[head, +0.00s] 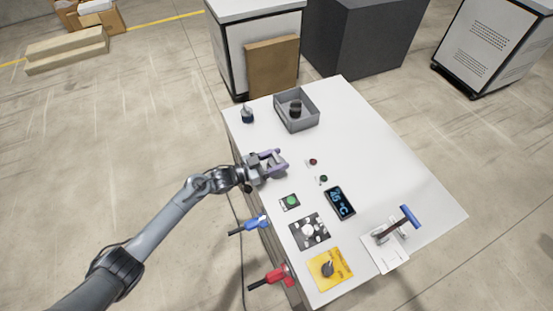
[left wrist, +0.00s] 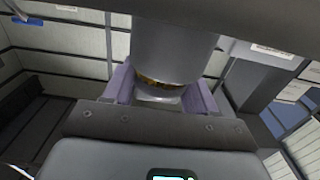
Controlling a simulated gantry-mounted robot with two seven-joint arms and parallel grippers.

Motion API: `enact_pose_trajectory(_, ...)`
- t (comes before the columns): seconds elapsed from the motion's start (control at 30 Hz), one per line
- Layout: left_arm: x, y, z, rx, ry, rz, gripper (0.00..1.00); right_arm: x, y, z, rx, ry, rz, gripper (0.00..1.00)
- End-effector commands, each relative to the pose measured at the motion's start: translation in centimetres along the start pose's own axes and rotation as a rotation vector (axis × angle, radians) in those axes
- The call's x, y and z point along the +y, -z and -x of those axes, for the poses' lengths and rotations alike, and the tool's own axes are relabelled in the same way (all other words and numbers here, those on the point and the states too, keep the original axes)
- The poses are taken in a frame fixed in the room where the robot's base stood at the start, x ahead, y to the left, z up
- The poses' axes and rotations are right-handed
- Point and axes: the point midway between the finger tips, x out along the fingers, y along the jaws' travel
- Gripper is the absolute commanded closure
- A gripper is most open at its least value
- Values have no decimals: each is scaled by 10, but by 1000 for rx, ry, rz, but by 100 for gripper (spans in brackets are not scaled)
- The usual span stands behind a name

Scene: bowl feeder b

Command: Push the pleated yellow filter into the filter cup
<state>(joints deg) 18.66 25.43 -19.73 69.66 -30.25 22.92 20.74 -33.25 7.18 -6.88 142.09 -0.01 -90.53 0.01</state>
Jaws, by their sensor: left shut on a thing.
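My left gripper (head: 272,162) has purple fingers and is over the table's left edge in the head view. In the left wrist view its purple fingers stand either side of a grey cylinder (left wrist: 175,45), and it is shut on it. A thin gold-brown band (left wrist: 160,83) runs around the cylinder's lower part, with a paler end below. I cannot tell whether this band is the pleated yellow filter. No filter cup can be made out for certain. My right gripper is not in view.
A grey open bin (head: 283,118) with a dark part inside stands at the far side, beside a small dark bottle (head: 247,115). A green button (head: 290,201), a display (head: 340,203), a yellow plate (head: 338,282) and a blue-handled lever (head: 410,216) occupy the near half.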

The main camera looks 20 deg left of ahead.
Motion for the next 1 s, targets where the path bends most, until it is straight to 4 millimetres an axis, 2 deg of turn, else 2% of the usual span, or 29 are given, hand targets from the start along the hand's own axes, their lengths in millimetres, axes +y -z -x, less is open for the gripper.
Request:
enact_pose_trajectory(0.3, 0, 18, -1, 7, -2, -1, 75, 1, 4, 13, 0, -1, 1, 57)
enact_pose_trajectory(1.0, 0, 43, -1, 8, -1, -2, 75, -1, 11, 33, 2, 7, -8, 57)
